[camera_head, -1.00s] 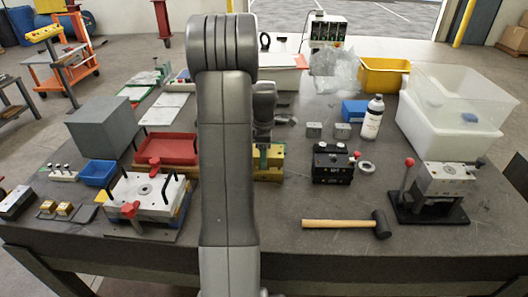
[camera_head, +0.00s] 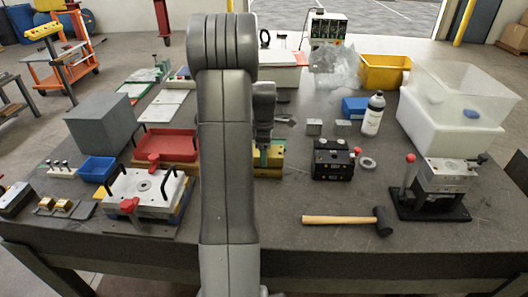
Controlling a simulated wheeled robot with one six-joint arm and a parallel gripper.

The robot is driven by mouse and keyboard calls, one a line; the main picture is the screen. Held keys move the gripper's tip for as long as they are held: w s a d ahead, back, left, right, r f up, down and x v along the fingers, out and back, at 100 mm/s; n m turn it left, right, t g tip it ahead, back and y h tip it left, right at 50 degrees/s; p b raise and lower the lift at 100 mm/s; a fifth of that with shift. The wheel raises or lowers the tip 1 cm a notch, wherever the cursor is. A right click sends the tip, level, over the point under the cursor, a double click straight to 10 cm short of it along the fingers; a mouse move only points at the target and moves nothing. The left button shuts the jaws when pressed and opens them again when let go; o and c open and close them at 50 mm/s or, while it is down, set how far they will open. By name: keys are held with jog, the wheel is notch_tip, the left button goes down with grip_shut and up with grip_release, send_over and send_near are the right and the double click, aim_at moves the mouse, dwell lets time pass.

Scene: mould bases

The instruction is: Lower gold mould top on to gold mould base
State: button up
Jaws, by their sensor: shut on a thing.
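A gold block, the mould (camera_head: 276,159), stands on the table just right of my grey arm. Its left part is hidden behind the arm, and I cannot clearly tell the gold mould top from the gold mould base or see a gap between them. My gripper (camera_head: 263,148) comes down over the gold mould and is shut on its top. Its fingertips are small and partly hidden, with a green strip showing there.
A red tray (camera_head: 178,143) is left of the arm, with a white mould (camera_head: 143,193) in front. A black mould (camera_head: 332,160) stands to the right. A hammer (camera_head: 345,219) lies near the front edge. A white bottle (camera_head: 372,115) stands farther back.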

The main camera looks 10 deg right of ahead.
dwell(0.3)
jog(key=o, duration=1.7)
jog(key=shift+f, duration=0.1)
notch_tip(320, 180, up, 14)
jog(key=shift+b, duration=0.8)
jog(key=shift+f, duration=0.15)
notch_tip(320, 180, down, 14)
jog(key=shift+r+p, duration=0.15)
jog(key=shift+p, duration=0.65)
jog(key=shift+r, duration=0.2)
